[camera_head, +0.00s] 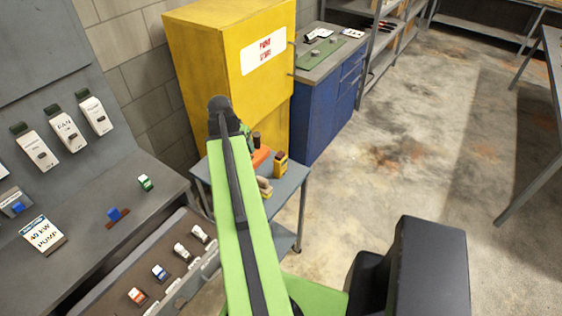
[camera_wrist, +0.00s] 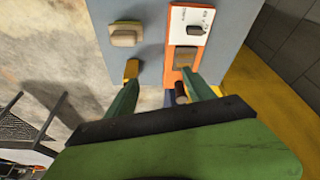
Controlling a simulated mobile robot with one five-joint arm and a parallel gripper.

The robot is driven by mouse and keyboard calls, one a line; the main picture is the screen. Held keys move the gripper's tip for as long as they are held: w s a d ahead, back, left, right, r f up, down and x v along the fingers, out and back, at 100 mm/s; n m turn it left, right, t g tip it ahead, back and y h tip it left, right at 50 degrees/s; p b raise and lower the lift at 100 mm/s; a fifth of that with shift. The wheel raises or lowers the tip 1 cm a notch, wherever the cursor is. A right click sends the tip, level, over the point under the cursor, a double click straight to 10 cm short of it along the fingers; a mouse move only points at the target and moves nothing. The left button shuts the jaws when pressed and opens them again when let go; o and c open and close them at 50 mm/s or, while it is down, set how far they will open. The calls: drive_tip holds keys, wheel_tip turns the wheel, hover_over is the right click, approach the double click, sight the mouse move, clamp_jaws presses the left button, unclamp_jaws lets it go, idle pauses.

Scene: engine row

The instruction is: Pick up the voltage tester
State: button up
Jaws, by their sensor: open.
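An orange device with a white face and a dark knob (camera_wrist: 190,30) lies on the small grey-blue table; it looks like the tester, but I cannot read its label. Its orange body also shows in the head view (camera_head: 260,157), partly hidden by my arm. My gripper (camera_wrist: 160,78) is open, its two green fingers spread above the near edge of the table. The right fingertip overlaps the lower end of the orange device in the picture; I cannot tell if they touch. No object is visibly held.
A small yellow block (camera_head: 281,163) and a beige piece (camera_head: 265,187) share the small table (camera_head: 287,187). A dark cylinder (camera_wrist: 182,92) shows between the fingers. A yellow cabinet (camera_head: 220,60) stands behind, a grey console (camera_head: 120,185) at left.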

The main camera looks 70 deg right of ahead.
sight(280, 154)
drive_tip(key=s+d+r+m, duration=0.1)
drive_tip(key=s+d+m, duration=0.2)
drive_tip(key=s+d, duration=0.55)
drive_tip(key=shift+g, duration=0.4)
drive_tip(key=b+x, duration=0.3)
drive_tip(key=a+b+x, duration=0.1)
drive_tip(key=b+x, duration=0.3)
drive_tip(key=s+b+x, duration=0.1)
drive_tip(key=b+x, duration=0.2)
drive_tip(key=x, duration=0.1)
drive_tip(key=shift+a+f+b, duration=0.15)
drive_tip(key=shift+f+b, duration=0.15)
drive_tip(key=shift+b, duration=0.1)
drive_tip(key=shift+d+f, duration=0.15)
drive_tip(key=shift+d, duration=0.05)
drive_tip(key=b+x, duration=0.5)
drive_tip(key=shift+f, duration=0.2)
drive_tip(key=shift+s+r, duration=0.1)
drive_tip(key=shift+r, duration=0.1)
drive_tip(key=shift+h, duration=0.3)
clamp_jaws()
